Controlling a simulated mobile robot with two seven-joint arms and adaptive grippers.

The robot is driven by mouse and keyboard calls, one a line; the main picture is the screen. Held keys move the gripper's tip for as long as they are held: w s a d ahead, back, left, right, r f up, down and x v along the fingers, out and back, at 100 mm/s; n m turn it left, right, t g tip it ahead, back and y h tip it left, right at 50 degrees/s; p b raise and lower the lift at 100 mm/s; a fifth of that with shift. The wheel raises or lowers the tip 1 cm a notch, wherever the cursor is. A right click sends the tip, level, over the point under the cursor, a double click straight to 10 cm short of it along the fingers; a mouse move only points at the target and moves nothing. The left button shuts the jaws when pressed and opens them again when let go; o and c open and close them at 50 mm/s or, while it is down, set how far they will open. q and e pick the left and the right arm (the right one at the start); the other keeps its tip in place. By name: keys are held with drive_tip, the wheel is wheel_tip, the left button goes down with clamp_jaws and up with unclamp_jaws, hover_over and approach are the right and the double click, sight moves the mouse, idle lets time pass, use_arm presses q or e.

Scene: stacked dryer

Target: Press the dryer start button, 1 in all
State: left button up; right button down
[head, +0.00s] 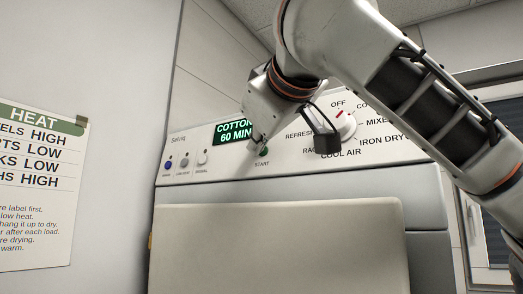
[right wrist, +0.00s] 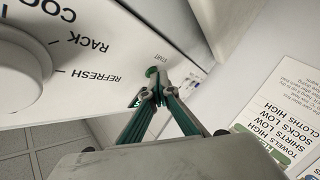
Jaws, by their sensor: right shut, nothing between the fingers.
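The dryer's control panel (head: 225,163) runs across the top of the white machine. The green start button (head: 265,151) sits above the word START, partly covered by my right gripper (head: 258,144). In the right wrist view the green start button (right wrist: 151,71) shows right at the closed fingertips of my right gripper (right wrist: 159,88). The fingers are shut and empty. I cannot tell whether the tips touch the button. The display (head: 233,131) is lit and reads COTTON, 60 MIN, partly hidden by the gripper. My left gripper is out of view.
A white dial (head: 347,125) with a red mark is right of the button, partly behind my right arm. Several small buttons (head: 184,162) lie left of it. A heat chart (head: 40,190) hangs on the left wall. A pale flat panel (head: 280,250) stands in front below.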

idle(0.4)
drive_tip(key=shift+s+a+r, duration=0.1)
drive_tip(key=shift+s+a, duration=0.35)
drive_tip(key=shift+s, duration=0.15)
drive_tip(key=s+a, duration=0.1)
drive_tip(key=s, duration=0.1)
drive_tip(key=s+a+r, duration=0.1)
drive_tip(key=s+a, duration=0.1)
idle(0.4)
